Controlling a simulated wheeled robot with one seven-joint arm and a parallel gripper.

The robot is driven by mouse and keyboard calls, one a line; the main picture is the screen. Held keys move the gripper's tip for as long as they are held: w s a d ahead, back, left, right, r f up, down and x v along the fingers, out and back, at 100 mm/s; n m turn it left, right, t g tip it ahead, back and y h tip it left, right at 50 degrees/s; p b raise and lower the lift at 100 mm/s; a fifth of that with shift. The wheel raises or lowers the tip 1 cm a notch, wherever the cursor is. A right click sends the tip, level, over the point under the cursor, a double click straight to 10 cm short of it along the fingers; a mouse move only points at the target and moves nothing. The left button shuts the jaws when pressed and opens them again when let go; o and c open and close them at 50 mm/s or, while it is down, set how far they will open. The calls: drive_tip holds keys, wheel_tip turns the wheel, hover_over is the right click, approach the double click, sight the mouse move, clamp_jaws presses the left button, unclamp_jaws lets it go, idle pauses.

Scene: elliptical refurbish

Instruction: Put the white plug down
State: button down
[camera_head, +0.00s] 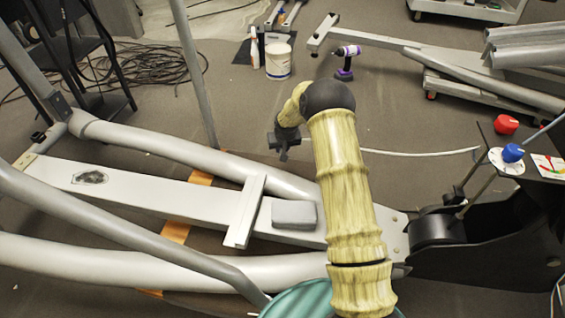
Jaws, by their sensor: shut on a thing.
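My gripper (283,150) is the small dark piece at the end of my yellowish, bamboo-like arm. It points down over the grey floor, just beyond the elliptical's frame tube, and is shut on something. I take the held thing to be the white plug, but it is too small or hidden to make out between the jaws. A white cord (420,154) runs from the machine's right end leftward and disappears behind my arm.
The elliptical's grey frame (150,195) fills the foreground, with a grey block (294,214) on its rail. A white bucket (278,60), a purple drill (345,62) and coiled black cable (150,65) lie beyond. Red (506,124) and blue (513,153) knobs stand right. Floor around my gripper is clear.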

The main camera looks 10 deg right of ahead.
drive_tip(key=shift+f, duration=0.45)
drive_tip(key=shift+f, duration=0.1)
drive_tip(key=shift+f+b, duration=1.3)
drive_tip(key=shift+f, duration=0.45)
drive_tip(key=shift+f, duration=0.2)
drive_tip(key=c, duration=1.3)
unclamp_jaws()
drive_tip(key=shift+r, duration=0.1)
drive_tip(key=p+v, duration=0.6)
drive_tip(key=v, duration=0.6)
drive_tip(key=shift+p, duration=0.35)
